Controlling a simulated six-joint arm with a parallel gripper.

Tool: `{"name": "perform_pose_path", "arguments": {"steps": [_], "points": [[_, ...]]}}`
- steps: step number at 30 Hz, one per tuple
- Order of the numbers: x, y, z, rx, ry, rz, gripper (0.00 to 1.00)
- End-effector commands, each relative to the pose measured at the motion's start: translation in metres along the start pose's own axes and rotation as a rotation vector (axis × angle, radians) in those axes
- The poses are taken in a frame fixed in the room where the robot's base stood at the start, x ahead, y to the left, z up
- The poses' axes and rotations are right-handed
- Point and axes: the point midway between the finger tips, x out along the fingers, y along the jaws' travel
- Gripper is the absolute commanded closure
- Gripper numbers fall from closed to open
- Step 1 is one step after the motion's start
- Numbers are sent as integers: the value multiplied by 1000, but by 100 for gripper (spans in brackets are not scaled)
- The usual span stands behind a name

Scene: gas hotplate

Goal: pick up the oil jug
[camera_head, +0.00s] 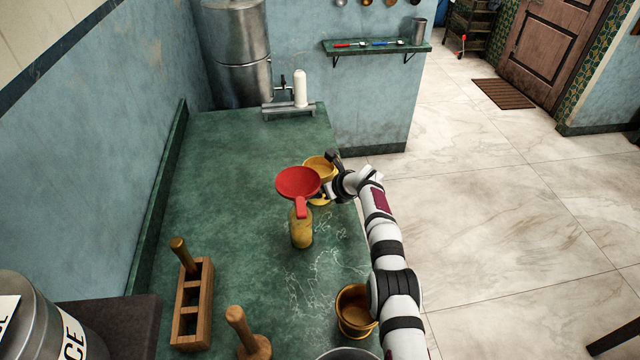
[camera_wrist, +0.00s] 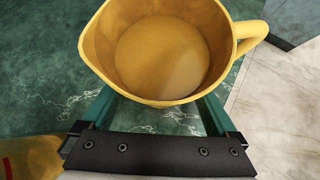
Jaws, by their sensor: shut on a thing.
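The oil jug (camera_head: 320,168) is a yellow, wide-mouthed jug near the right edge of the green counter, partly hidden by the red funnel and my arm. In the wrist view the jug (camera_wrist: 165,55) shows from above, with its handle on the right and yellowish contents or floor inside. My gripper (camera_head: 326,190) is shut on the jug. In the wrist view its two green fingers (camera_wrist: 158,106) lie on either side of the jug's near wall. I cannot tell whether the jug's base touches the counter.
A bottle (camera_head: 302,232) with a red funnel (camera_head: 298,182) on top stands close beside the jug. A brass pot (camera_head: 352,312), a wooden rack (camera_head: 192,305) and a wooden pestle-like tool (camera_head: 246,335) are nearer. The counter's (camera_head: 235,180) left and far middle is clear.

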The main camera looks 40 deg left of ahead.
Motion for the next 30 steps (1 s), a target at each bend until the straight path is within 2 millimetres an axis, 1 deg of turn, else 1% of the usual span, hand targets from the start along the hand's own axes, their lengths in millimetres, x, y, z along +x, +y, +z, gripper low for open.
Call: {"name": "perform_pose_path", "arguments": {"steps": [5,8,9,11,18,21,24,26,27,29,30], "points": [[-10,0,11,-1,-2,0,90],[-25,1,28,-3,-4,0,90],[-33,0,33,-1,-4,0,90],[-46,-8,29,2,-2,0,90],[-110,-39,19,1,-4,-2,90],[-130,-49,16,0,-4,-1,90],[-143,-54,15,-3,-3,2,90],[-148,-52,20,-16,-5,15,90],[-152,-47,26,-33,-8,32,90],[-158,-34,42,-72,-12,69,90],[-163,-22,54,-103,-14,102,90]]}}
